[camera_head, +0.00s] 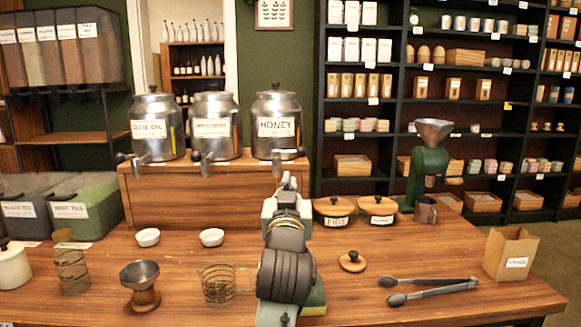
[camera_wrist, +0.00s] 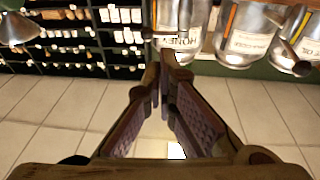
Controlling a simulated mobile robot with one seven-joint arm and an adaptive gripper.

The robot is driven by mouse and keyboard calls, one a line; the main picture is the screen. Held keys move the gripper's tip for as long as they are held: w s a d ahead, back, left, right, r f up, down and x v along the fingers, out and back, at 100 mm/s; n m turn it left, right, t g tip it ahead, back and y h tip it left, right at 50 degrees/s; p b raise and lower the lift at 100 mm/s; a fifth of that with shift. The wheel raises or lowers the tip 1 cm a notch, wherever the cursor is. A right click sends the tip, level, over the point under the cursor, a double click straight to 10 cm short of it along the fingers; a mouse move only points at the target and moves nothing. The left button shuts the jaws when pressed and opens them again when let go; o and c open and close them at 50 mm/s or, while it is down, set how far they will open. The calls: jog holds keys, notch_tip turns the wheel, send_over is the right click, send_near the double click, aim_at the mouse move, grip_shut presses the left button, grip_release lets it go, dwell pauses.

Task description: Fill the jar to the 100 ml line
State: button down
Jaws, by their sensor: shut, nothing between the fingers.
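Three steel dispensers stand on a wooden riser: olive oil (camera_head: 157,125), a middle one with a hard-to-read label (camera_head: 215,122), and honey (camera_head: 277,122). Each has a spigot low on its front. A clear glass vessel with ring markings and a handle (camera_head: 216,286) stands on the table, left of my arm. A clear ringed jar (camera_head: 72,272) stands farther left; I cannot tell which is the task's jar. My gripper (camera_head: 287,182) is shut and empty, in front of the honey dispenser, partly hiding its spigot. In the wrist view its fingertips (camera_wrist: 170,62) meet below the upside-down honey dispenser (camera_wrist: 183,20).
A metal funnel on a wooden stand (camera_head: 140,284) and two white bowls (camera_head: 147,237) (camera_head: 212,237) are left of my arm. Tongs (camera_head: 430,290), a paper bag (camera_head: 511,254), wooden lids (camera_head: 334,207) and a green grinder (camera_head: 430,165) are to the right. A sponge (camera_head: 315,298) lies beside my arm.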

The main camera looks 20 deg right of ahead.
aim_at(291, 152)
jog(key=p+x, duration=0.2)
jog(key=x, duration=0.4)
jog(key=p+x, duration=0.2)
jog(key=x, duration=0.5)
jog(key=shift+w+a+r, duration=0.15)
jog(key=shift+w, duration=0.3)
jog(key=shift+w+d+r, duration=0.1)
jog(key=shift+w+d, duration=0.35)
jog(key=shift+w, duration=0.05)
jog(key=shift+a+r+t, duration=0.1)
jog(key=shift+t, duration=0.2)
jog(key=shift+s, duration=0.1)
